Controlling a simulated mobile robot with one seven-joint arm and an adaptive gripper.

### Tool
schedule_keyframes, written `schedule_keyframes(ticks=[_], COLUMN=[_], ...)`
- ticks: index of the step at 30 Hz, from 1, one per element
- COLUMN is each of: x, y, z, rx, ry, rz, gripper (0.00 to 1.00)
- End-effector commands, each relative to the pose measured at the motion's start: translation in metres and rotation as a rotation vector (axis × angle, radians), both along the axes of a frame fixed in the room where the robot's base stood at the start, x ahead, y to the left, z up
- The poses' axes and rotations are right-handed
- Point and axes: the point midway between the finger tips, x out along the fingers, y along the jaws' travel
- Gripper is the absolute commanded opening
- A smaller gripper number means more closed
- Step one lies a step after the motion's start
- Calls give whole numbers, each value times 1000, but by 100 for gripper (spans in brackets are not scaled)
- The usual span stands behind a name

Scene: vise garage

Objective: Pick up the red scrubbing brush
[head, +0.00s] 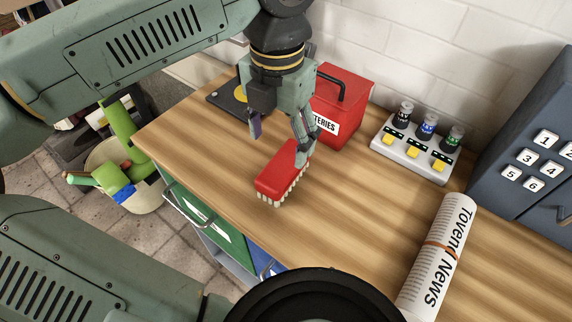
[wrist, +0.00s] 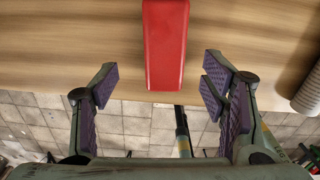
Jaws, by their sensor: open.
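The red scrubbing brush (head: 277,176) lies on the wooden worktop with its pale bristles down, near the front edge. My gripper (head: 277,138) is open and empty, pointing down just above and behind the brush in the head view. One finger partly covers the brush's far right end. In the wrist view the brush (wrist: 165,45) is at the top middle. Its near end lies centred between the two open purple-padded fingers (wrist: 160,88), with a gap on each side. I see no contact clearly.
A red batteries box (head: 345,100) stands close behind my gripper. A charger with several batteries (head: 414,147) and a rolled newspaper (head: 440,255) are to the right, before a grey keypad box (head: 530,150). Worktop (head: 345,215) between brush and newspaper is clear.

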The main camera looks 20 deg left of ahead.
Motion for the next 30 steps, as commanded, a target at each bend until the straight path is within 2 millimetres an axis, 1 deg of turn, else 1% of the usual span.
schedule_keyframes(ticks=[1,3,11,18,21,26,27,30], x=[0,0,0,1,1,1,1,1], y=[0,0,-2,-7,-7,-7,-7,-7], z=[-14,-26,-45,-82,-87,-86,-86,-86], rx=[-2,-2,-1,-2,-2,-2,-2,-2], ry=[2,1,1,0,-1,-2,-2,-2], rz=[0,0,-1,-1,0,0,0,0], gripper=[67,67,67,67,67,67,66,59])
